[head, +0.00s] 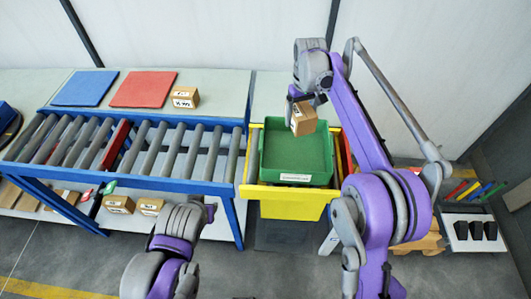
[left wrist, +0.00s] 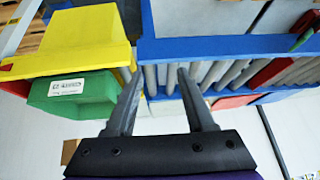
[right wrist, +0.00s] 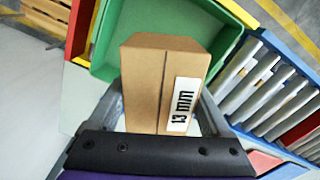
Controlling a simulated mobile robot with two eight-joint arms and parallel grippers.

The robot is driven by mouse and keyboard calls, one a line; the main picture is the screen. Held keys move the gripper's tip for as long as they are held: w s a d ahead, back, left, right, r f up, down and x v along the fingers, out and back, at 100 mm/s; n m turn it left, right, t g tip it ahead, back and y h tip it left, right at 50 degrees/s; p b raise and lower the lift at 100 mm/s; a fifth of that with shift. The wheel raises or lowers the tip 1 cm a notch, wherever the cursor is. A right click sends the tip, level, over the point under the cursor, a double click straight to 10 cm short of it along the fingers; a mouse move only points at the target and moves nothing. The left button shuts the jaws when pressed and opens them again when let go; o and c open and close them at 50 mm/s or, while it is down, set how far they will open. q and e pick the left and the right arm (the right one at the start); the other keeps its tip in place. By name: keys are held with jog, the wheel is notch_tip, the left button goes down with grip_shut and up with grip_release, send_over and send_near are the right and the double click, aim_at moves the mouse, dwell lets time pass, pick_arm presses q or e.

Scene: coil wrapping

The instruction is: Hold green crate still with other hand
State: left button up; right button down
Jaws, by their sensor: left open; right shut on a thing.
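The green crate (head: 297,155) sits in the yellow bin (head: 285,202) right of the roller conveyor, with a white label on its front. In the left wrist view the green crate (left wrist: 72,97) and the yellow bin (left wrist: 75,38) are at the left. My left gripper (left wrist: 182,75) is open and empty, apart from the crate, pointing at the conveyor edge. In the head view its fingers are hard to make out. My right gripper (right wrist: 162,100) is shut on a cardboard box (right wrist: 160,75) marked "13 mm". It holds this box (head: 303,118) above the crate's back part.
The roller conveyor (head: 130,150) with a blue frame carries a red piece (head: 116,145). Behind it on the table lie a blue mat (head: 85,88), a red mat (head: 143,89) and another cardboard box (head: 186,97). A rack with coloured bars (head: 470,190) stands at the right.

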pick_arm(q)
jog(key=w+t+y, duration=0.1)
jog(key=w+t, duration=0.1)
jog(key=w, duration=0.5)
jog(key=t+h, duration=0.2)
jog(key=t, duration=0.4)
send_near(261, 142)
jog(key=shift+m, duration=0.3)
jog(key=x, duration=1.1)
grip_shut()
dwell(1.1)
